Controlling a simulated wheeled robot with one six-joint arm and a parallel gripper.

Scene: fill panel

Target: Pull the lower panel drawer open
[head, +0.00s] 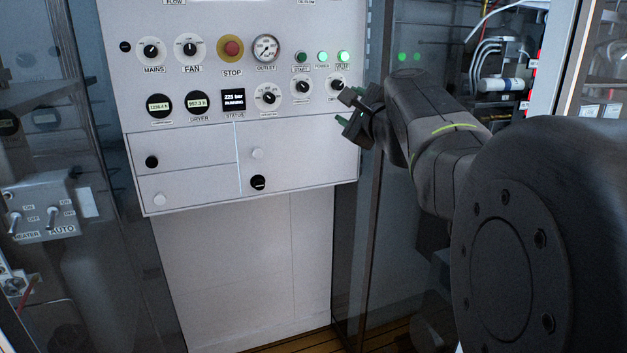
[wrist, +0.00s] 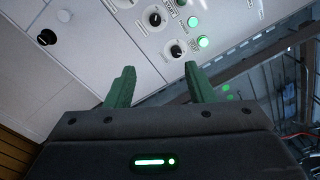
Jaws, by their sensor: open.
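The white panel's lower-left drawer (head: 195,190) is shut, flush with the panel face, with a white round knob (head: 160,199). Above it is another shut drawer (head: 195,150) with a black knob (head: 152,162). My gripper (head: 345,108) is open and empty in front of the panel's right edge, near the lowest right dial, well right of and above the lower drawer. In the wrist view the two green fingers of my gripper (wrist: 159,67) stand apart with nothing between them. The lower-left drawer cannot be made out in the wrist view.
Right of the drawers is a shut front (head: 310,155) with a white knob (head: 257,153) and a black knob (head: 258,182). Dials, a red stop button (head: 232,48) and lit green buttons sit above. A switch box (head: 42,208) is at left. Space before the drawers looks clear.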

